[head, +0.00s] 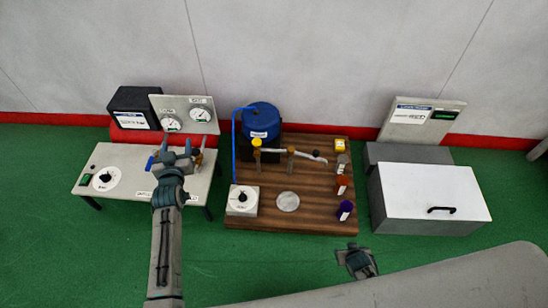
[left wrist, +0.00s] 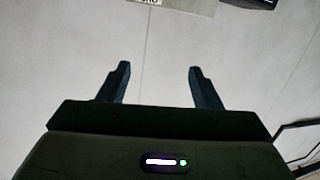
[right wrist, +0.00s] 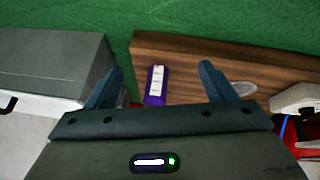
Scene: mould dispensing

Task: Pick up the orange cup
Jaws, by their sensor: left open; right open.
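The purple cup (head: 345,209) is just nearer to me, and also shows in the right wrist view (right wrist: 155,86). I cannot make out the orange cup in the right wrist view; my gripper may hide it. My right gripper (head: 346,252) is open and empty, nearer to me than the board and apart from the cups. My left gripper (head: 175,152) is open and empty over the left table; its wrist view shows mostly wall.
A grey cup (head: 342,166) and a yellow item (head: 340,145) stand behind the orange cup. A metal spout arm (head: 300,154) and blue tank (head: 260,119) are to its left. A white-lidded box (head: 432,190) is right of the board. A dial box (head: 243,201) sits front left.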

